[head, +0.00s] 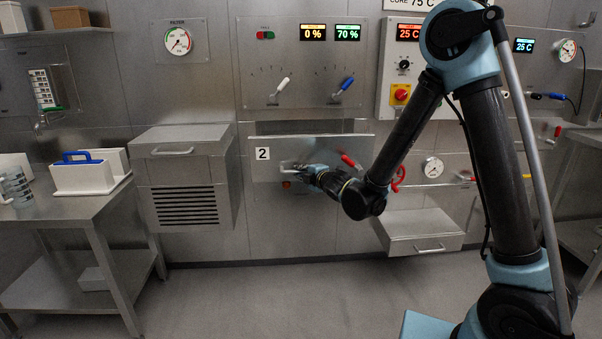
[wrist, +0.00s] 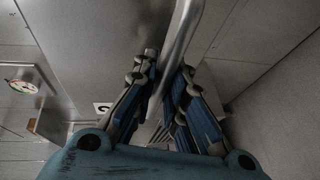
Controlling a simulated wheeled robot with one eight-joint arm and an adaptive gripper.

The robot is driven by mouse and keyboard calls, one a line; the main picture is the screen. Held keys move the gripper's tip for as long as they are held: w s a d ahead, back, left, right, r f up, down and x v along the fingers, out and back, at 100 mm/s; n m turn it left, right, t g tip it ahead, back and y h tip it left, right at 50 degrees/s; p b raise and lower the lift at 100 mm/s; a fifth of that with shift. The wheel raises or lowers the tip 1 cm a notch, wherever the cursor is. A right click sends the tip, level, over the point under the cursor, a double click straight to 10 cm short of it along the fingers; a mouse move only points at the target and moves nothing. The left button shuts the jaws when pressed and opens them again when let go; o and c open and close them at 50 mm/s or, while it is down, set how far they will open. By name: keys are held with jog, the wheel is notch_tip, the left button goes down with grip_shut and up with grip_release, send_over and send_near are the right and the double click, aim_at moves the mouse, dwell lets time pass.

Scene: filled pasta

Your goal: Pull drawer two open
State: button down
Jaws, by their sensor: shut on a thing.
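Drawer two is the wide steel front (head: 325,153) with a white label "2" (head: 262,153) on its left, in the middle of the wall in the head view. A dark recess shows above its top edge; how far the front stands out is hard to tell. My gripper (head: 294,169) is at the lower left of this front, by its handle. In the wrist view the bar handle (wrist: 181,38) runs between the two fingers of my gripper (wrist: 165,78), which are shut on it. My wrist and fingers hide part of the handle in the head view.
A closed steel box with a handle (head: 180,138) is to the left, above a vent. Red valve handles (head: 398,178) are close right of my forearm. The floor (head: 270,300) in front is clear.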

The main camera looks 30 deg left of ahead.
jog(key=shift+w+d, duration=0.2)
jog(key=c, duration=1.6)
grip_release()
jog(key=shift+w+d, duration=0.1)
jog(key=v, duration=1.2)
jog(key=shift+f, duration=0.1)
